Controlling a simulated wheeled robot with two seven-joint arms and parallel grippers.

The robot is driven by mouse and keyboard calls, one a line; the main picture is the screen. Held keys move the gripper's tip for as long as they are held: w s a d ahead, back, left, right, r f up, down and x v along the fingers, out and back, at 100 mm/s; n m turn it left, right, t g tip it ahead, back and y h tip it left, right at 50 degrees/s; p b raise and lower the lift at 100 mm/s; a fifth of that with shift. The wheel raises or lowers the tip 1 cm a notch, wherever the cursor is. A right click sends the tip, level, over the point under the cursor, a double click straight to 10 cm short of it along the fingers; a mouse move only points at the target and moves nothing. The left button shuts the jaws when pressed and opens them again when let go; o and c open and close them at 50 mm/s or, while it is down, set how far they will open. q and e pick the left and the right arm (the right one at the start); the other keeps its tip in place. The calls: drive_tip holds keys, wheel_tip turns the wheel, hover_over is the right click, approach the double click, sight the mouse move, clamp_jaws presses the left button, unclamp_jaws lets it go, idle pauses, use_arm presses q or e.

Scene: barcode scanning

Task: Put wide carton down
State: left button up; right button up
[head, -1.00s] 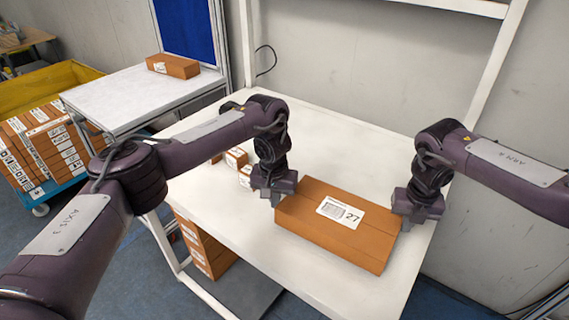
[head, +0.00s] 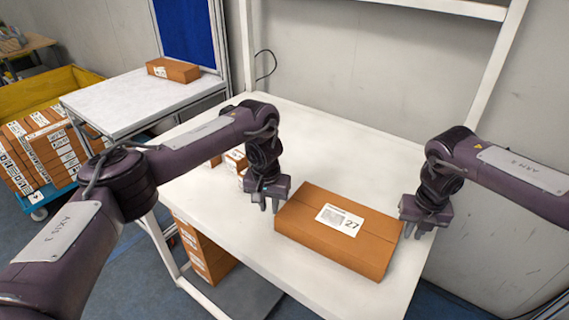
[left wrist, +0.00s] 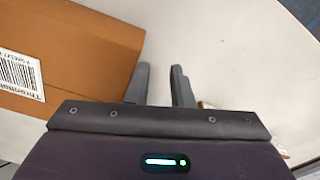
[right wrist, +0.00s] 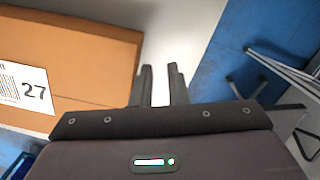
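The wide carton (head: 338,232) is a brown box with a white label marked 27, lying flat on the white table near its front right. It also shows in the left wrist view (left wrist: 85,45) and in the right wrist view (right wrist: 85,50). My left gripper (head: 269,206) is beside the carton's left end, apart from it, with its fingers open and empty; the left wrist view shows a gap between the fingers (left wrist: 160,85). My right gripper (head: 413,229) is beside the carton's right end, also open and empty, its fingers parted in the right wrist view (right wrist: 160,85).
Small boxes (head: 236,160) stand on the table (head: 330,150) behind my left arm. A side table (head: 130,97) holds another carton (head: 173,69). A yellow-edged cart (head: 50,85) with several cartons is at the left. More cartons (head: 205,250) stand below the table.

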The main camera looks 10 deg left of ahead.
drive_tip(key=shift+o, duration=0.3)
use_arm(q)
drive_tip(key=shift+r, duration=0.1)
drive_tip(key=shift+r, duration=0.3)
use_arm(e)
drive_tip(key=shift+d, duration=0.1)
use_arm(q)
wheel_tip(320, 180, up, 11)
drive_tip(key=shift+s, duration=0.4)
use_arm(e)
wheel_tip(320, 180, up, 12)
drive_tip(key=shift+s, duration=0.45)
drive_tip(key=shift+f, duration=0.1)
